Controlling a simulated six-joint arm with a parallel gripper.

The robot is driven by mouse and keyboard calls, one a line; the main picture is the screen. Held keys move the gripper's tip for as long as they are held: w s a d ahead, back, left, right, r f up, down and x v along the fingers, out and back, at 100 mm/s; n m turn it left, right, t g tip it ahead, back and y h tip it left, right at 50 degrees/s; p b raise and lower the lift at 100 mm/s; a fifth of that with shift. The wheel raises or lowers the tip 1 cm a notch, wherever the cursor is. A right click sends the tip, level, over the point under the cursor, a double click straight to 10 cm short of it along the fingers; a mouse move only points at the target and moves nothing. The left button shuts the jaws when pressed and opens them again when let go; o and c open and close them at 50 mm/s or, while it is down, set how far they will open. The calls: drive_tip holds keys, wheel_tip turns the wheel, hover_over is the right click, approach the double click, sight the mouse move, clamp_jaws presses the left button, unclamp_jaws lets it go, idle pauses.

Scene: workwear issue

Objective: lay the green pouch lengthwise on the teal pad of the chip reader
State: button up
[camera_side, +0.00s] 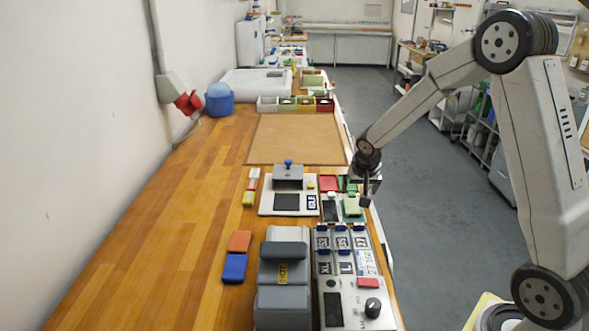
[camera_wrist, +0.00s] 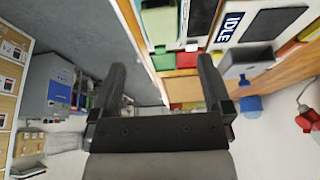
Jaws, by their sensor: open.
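The chip reader (camera_side: 330,211) looks like the unit with a dark screen right of centre in the side view. My gripper (camera_side: 366,201) is open and empty, above the bench's right edge by the pad. Its two fingers (camera_wrist: 160,70) stand wide apart.
A white device (camera_side: 267,208) with a dark plate and label stands left of the reader. A grey press-like machine (camera_side: 283,275) and a panel with a knob (camera_side: 373,307) stand nearer. Orange (camera_side: 239,241) and blue (camera_side: 234,267) items lie left. A brown mat (camera_side: 295,138) lies clear behind.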

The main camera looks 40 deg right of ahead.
drive_tip(key=shift+v, duration=1.1)
drive_tip(key=s+a+n+y, duration=0.1)
drive_tip(key=s+a+n, duration=0.2)
drive_tip(key=s+a, duration=0.2)
drive_tip(key=s+a+f+n+y, duration=0.1)
drive_tip(key=s+a+n, duration=0.2)
drive_tip(key=s+a, duration=0.2)
drive_tip(key=s+a+f+n+y, duration=0.1)
drive_tip(key=s+a+n, duration=0.2)
drive_tip(key=s+a, duration=0.2)
drive_tip(key=shift+a+g, duration=0.3)
drive_tip(key=shift+a, duration=0.7)
drive_tip(key=shift+w, duration=0.1)
